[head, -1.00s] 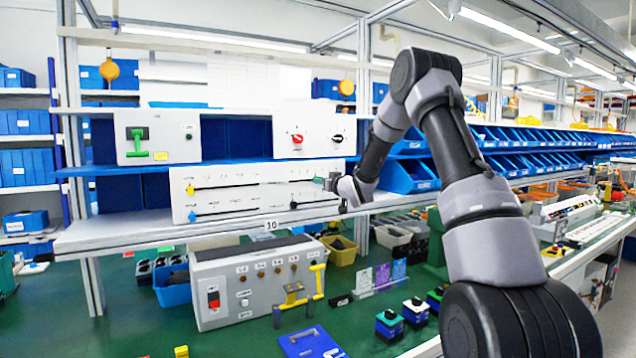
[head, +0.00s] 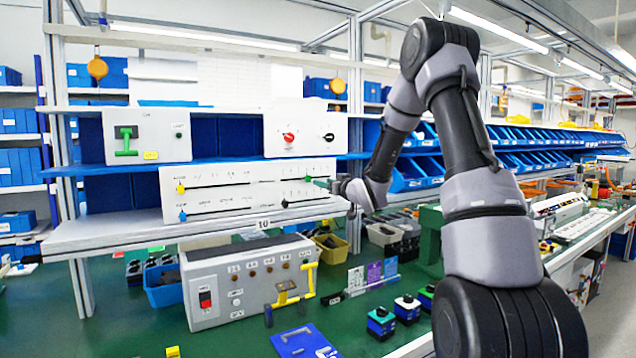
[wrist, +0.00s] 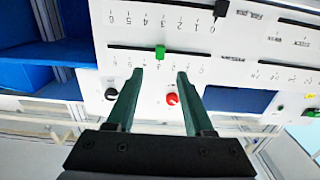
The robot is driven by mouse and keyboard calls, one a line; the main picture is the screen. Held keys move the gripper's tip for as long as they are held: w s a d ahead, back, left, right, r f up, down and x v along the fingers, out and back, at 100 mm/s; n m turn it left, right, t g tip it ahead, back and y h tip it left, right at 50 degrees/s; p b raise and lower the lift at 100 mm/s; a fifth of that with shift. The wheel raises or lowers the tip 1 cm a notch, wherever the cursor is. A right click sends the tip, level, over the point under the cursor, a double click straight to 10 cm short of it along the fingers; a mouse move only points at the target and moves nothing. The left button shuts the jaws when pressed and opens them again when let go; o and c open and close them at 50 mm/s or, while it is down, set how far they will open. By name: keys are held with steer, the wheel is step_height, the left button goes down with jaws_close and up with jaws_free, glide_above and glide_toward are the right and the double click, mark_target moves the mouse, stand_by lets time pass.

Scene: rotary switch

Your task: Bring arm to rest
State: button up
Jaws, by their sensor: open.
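My gripper (head: 325,184) is at the right end of the slider panel (head: 225,195) in the head view. In the wrist view my gripper (wrist: 158,71) is open with two dark green fingers apart and nothing held between them. The upside-down wrist view shows a green slider knob (wrist: 160,52) beyond the fingertips; I cannot tell the exact distance. A red rotary knob (wrist: 172,99) appears between the fingers, and a black knob (wrist: 110,94) beside them. The red knob (head: 289,137) and black knob (head: 328,136) sit on the white box above the slider panel.
A white box with a green switch (head: 126,140) stands left on the same shelf. Below are a grey control box (head: 210,270) with a yellow handle, a blue plate (head: 305,342) and several button boxes. Blue bins (head: 410,175) stand behind my arm.

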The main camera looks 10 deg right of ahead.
steer(key=shift+v, duration=0.85)
steer(key=s+d+r+m+g+h, duration=0.25)
steer(key=s+r, duration=0.25)
steer(key=s, duration=0.4)
steer(key=s+d+r+m+g+h, duration=0.1)
steer(key=s+r+m+g+h, duration=0.25)
steer(key=s, duration=0.55)
steer(key=s+a+m+g+y, duration=0.1)
steer(key=s+a+g, duration=0.1)
steer(key=s, duration=1)
steer(key=s+a+g+y, duration=0.1)
steer(key=s+a+g, duration=0.1)
steer(key=s, duration=1.1)
steer(key=shift+a+f+m+y, duration=0.3)
steer(key=shift+f+m, duration=0.1)
steer(key=shift+f, duration=0.1)
